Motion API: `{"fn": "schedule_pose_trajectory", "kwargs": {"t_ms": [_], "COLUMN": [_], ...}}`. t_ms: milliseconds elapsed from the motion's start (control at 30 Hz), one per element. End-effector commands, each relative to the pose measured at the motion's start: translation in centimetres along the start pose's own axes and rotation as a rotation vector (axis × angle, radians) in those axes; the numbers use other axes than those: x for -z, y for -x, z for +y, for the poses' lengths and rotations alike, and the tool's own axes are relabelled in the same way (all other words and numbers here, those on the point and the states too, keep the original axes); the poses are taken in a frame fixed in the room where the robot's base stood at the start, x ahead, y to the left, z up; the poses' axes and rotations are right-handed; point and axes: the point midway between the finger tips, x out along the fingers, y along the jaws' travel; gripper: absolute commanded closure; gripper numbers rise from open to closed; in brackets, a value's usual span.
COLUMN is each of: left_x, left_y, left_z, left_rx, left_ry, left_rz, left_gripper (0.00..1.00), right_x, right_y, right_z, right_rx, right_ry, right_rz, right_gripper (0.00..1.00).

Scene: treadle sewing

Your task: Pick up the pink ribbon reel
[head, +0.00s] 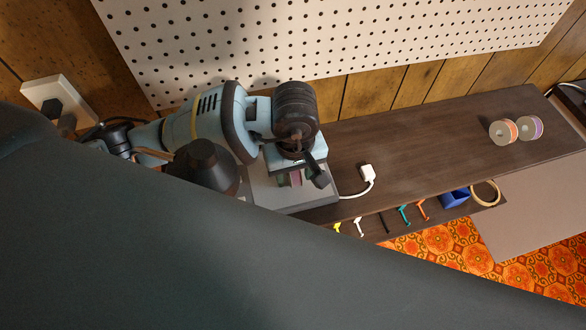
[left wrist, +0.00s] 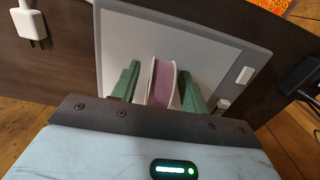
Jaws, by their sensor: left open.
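The pink ribbon reel (left wrist: 161,84) stands on edge, with pale flanges, on a light grey plate (left wrist: 113,45) in the left wrist view. My left gripper (left wrist: 160,88) is open, with one green finger on each side of the reel. The left finger looks slightly apart from it; I cannot tell whether the right finger touches. In the head view my left gripper (head: 290,180) is over the plate (head: 263,190), and only a little pink of the reel (head: 296,178) shows below it. My right gripper is not in view.
Two other reels, one orange-edged (head: 503,132) and one purple-edged (head: 529,128), stand at the right of the dark table (head: 420,140). A white plug (head: 367,173) lies beside the plate. Coloured hooks, a blue holder (head: 455,198) and a hoop (head: 486,193) line the front edge.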

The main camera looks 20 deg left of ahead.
Motion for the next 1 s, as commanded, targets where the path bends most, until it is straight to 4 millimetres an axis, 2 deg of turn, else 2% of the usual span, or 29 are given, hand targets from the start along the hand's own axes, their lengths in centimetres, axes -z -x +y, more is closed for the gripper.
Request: {"fn": "schedule_pose_trajectory", "kwargs": {"t_ms": [67,300,400,633,733,867,1000], "left_x": [0.0,0.0,0.0,0.0,0.0,0.1,0.1], "left_y": [0.0,0.0,0.0,0.1,0.8,2.7,5.4], "left_z": [0.0,0.0,0.0,0.0,0.1,0.1,0.1], "left_rx": [0.0,0.0,0.0,-0.001,-0.003,-0.004,-0.005], "left_ry": [0.0,0.0,0.0,0.0,0.0,-0.001,-0.002], "left_rz": [0.0,0.0,0.0,0.0,0.001,0.004,0.004], "left_gripper": [0.58,0.9,1.0,1.0,1.0,1.0,1.0], "right_x": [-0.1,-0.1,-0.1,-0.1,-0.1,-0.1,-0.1], "right_y": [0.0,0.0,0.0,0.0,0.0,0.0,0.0], "right_z": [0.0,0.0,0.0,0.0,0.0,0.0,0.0], "right_rx": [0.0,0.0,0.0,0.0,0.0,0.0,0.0], "right_ry": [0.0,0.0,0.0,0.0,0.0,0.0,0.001], "right_rz": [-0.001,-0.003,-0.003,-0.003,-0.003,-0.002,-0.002], "right_gripper": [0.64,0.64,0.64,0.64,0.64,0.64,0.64]}}
